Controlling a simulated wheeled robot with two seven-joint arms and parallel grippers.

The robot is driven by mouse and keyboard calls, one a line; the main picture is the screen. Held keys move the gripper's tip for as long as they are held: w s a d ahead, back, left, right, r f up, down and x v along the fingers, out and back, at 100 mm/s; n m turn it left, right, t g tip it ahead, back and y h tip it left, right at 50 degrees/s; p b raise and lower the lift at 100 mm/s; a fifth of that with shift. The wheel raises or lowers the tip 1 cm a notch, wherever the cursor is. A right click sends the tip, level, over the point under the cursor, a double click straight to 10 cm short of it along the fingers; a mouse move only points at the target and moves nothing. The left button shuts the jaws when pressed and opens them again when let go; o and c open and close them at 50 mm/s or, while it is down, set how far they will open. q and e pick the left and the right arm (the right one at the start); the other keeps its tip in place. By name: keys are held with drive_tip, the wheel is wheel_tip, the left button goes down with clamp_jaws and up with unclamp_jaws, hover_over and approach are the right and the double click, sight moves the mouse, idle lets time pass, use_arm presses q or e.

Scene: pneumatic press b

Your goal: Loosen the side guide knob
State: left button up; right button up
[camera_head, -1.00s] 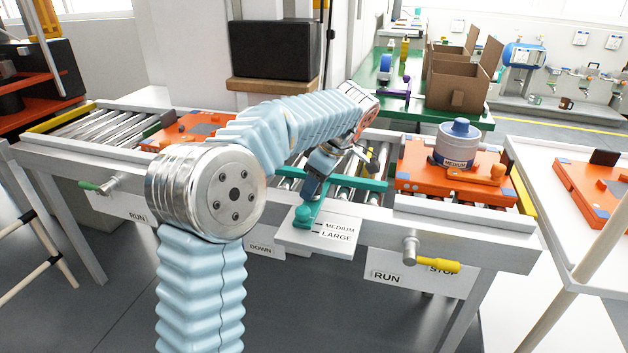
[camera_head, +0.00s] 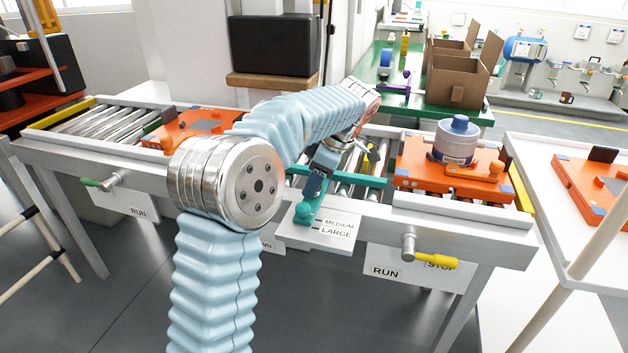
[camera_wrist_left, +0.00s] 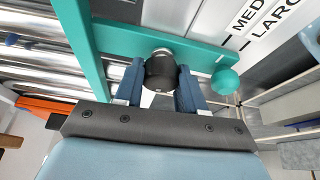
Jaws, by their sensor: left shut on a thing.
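The teal side guide (camera_head: 345,178) crosses the rollers, and its arm ends in a round teal ball (camera_head: 304,213) beside the MEDIUM and LARGE marks. In the left wrist view the guide (camera_wrist_left: 115,40) shows a dark round knob (camera_wrist_left: 161,71) on a bright metal collar. My left gripper (camera_wrist_left: 160,78) has its blue fingers on either side of this knob and is shut on it. In the head view my left gripper (camera_head: 314,184) points down at the guide arm and hides the knob. The right gripper is not seen.
An orange carrier (camera_head: 420,180) with a grey-and-blue cylinder (camera_head: 455,142) sits on the rollers to the right. Another orange carrier (camera_head: 190,128) is to the left. A yellow-handled valve (camera_head: 436,261) sticks out at the front. The size label plate (camera_head: 325,236) lies below the guide.

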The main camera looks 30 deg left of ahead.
use_arm(q)
drive_tip(key=o, duration=1.1)
drive_tip(key=shift+f, duration=0.1)
drive_tip(key=shift+c, duration=0.2)
drive_tip(key=p+v, duration=0.1)
drive_tip(key=v, duration=1.3)
drive_tip(key=shift+p, duration=0.35)
drive_tip(key=shift+f, duration=0.15)
